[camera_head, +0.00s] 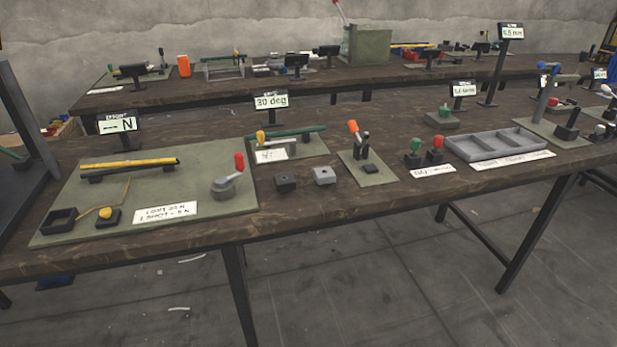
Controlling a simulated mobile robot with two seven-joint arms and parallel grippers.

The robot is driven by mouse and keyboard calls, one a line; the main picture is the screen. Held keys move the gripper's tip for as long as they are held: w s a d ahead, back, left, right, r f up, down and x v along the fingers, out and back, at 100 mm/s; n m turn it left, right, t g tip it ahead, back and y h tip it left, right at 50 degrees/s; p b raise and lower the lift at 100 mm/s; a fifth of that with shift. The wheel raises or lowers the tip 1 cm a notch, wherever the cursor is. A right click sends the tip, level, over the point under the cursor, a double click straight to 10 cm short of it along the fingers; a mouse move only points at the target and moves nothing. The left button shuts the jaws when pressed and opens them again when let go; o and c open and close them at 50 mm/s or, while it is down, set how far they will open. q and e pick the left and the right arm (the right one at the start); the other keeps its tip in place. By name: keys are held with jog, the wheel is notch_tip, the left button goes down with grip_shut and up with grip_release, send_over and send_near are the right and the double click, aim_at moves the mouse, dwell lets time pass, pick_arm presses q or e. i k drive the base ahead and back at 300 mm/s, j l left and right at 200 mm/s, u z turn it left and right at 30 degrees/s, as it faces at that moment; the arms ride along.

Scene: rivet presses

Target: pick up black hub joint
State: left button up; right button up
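A small black block (286,182), which looks like the black hub joint, sits on the front wooden table (300,212) near its front edge. A dark spot shows on its top. A similar grey block (324,176) stands just right of it, a little apart. Neither of my grippers is in view.
A green board (210,200) with a red-knobbed lever (228,185) lies to the left. A small plate with an orange-handled lever (355,130) stands to the right. A grey compartment tray (497,144) is farther right. Bare wood lies in front of the blocks.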

aim_at(284, 181)
jog(key=i+l, duration=0.3)
jog(key=l, duration=0.15)
jog(key=i+l+u, duration=0.15)
jog(key=i+l, duration=0.15)
jog(key=l, duration=0.15)
jog(key=i+l, duration=0.3)
jog(key=l, duration=0.15)
jog(key=u, duration=0.05)
